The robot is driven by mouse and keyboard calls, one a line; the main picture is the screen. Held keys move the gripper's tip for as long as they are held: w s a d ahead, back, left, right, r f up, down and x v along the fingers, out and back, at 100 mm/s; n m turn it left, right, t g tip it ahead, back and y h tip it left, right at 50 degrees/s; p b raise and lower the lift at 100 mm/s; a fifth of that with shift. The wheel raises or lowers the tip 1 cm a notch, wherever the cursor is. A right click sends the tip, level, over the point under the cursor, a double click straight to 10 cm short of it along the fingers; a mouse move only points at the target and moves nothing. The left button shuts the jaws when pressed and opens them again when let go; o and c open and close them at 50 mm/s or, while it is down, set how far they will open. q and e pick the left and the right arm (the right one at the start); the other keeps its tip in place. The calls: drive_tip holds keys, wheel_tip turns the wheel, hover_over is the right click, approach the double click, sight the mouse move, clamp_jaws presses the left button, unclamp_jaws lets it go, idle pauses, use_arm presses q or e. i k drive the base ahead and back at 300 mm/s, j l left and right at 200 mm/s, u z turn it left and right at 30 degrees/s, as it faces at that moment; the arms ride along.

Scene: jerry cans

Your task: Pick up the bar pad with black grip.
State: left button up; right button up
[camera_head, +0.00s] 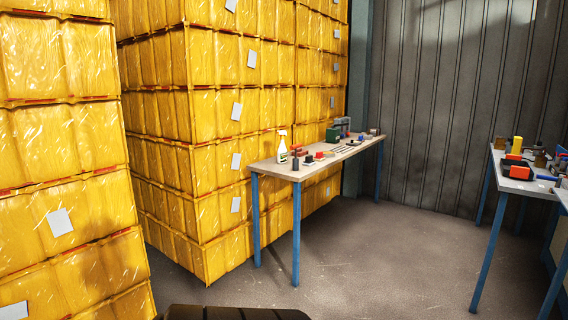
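A long workbench (272,168) with blue legs stands in the middle against the yellow stacks, with many small items on its top. A small red and black item (309,159) and a dark upright item (295,162) are near its left end. Items there are too small for me to tell which, if any, is the bar pad with black grip. Neither of my grippers is in view.
A white spray bottle (282,147) and a green box (333,135) stand on the workbench. A second table (511,184) with an orange-black bin (516,168) stands right. The floor (390,255) between the tables is clear.

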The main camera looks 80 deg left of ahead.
sight(309, 161)
drive_tip(key=u, duration=2.4)
